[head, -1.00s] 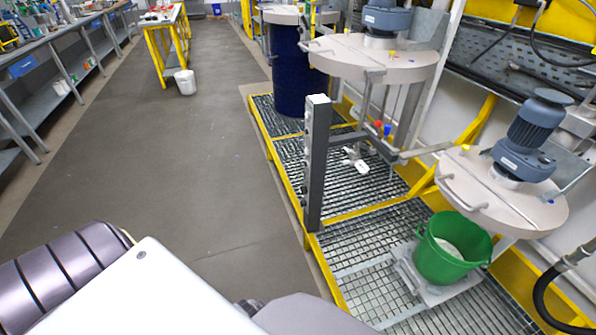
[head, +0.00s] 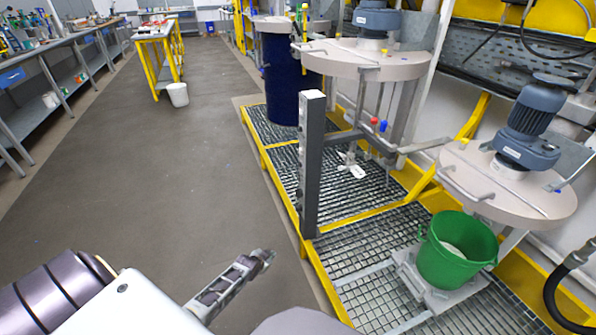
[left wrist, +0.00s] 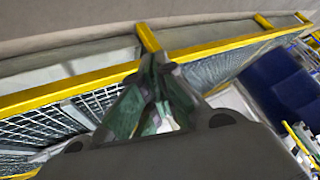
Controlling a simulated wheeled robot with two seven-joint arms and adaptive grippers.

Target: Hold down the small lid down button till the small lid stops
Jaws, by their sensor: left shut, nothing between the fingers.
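The small round lid (head: 520,195), pale with a grey-blue motor on top, hangs at the right above a green bucket (head: 455,262). The grey control post (head: 312,165) stands upright on the front edge of the grating. Small dark marks run down its left-facing side, but I cannot tell which one is the small lid down button. My left gripper (head: 264,256) is shut and empty, low and to the left of the post and apart from it. In the left wrist view its fingers (left wrist: 160,68) meet, with yellow frame and grating beyond. My right gripper is not in view.
A larger lid (head: 372,58) with a motor hangs behind the post, with a blue drum (head: 285,80) farther back. A yellow frame edge (head: 325,285) borders the grating. The grey floor (head: 150,185) to the left is clear up to the benches.

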